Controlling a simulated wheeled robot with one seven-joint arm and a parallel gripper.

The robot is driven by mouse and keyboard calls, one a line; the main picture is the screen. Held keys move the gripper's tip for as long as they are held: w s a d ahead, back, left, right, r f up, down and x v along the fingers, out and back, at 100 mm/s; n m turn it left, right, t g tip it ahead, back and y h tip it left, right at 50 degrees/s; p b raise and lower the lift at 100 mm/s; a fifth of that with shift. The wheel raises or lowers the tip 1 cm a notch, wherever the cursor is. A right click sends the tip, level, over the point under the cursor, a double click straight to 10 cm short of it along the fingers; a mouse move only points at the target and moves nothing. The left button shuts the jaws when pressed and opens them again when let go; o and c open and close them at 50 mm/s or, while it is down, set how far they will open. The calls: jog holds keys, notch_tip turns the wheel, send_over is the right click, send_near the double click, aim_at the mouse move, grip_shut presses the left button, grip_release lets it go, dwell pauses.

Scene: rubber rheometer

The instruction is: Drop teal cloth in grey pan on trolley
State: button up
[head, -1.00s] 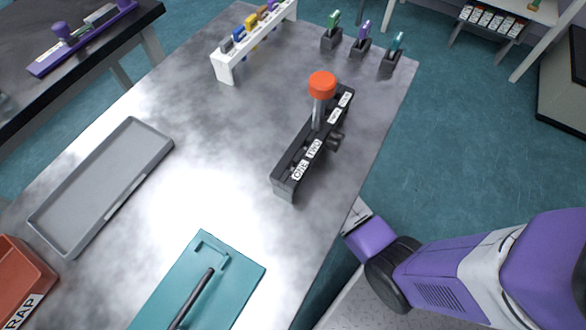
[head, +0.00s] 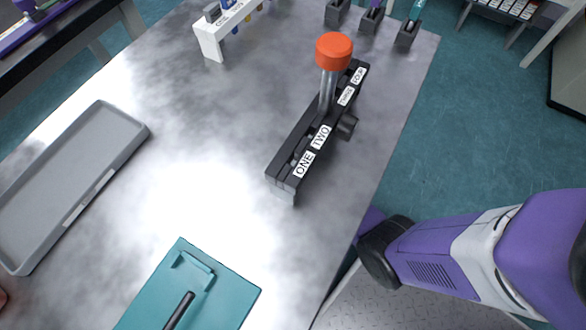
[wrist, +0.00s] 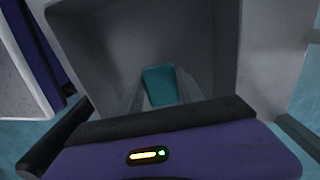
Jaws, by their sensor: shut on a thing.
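In the wrist view, the teal cloth (wrist: 159,86) shows as a small folded piece between the fingertips of my gripper (wrist: 160,92). The fingers are shut on it. Behind and around it is the dark grey inside of the grey pan (wrist: 88,52), with its walls rising on the left and right. The cloth is in line with the pan's inside; whether it touches the bottom I cannot tell. In the head view, the cloth, the pan and my gripper are hidden beyond the table's right edge, where my purple arm reaches down.
On the metal table lie a grey tray (head: 112,112), a teal board with a black rod (head: 222,290), and a black rack labelled ONE to FOUR (head: 284,178) with a red-topped post (head: 334,50). A white rack (head: 211,42) stands behind. Pale surfaces flank the pan in the wrist view.

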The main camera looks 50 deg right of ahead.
jog(key=shift+f, duration=1.1)
jog(key=shift+f+b, duration=0.15)
jog(key=shift+b, duration=0.2)
jog(key=o, duration=1.3)
notch_tip(320, 180, up, 12)
jog(key=p, duration=0.5)
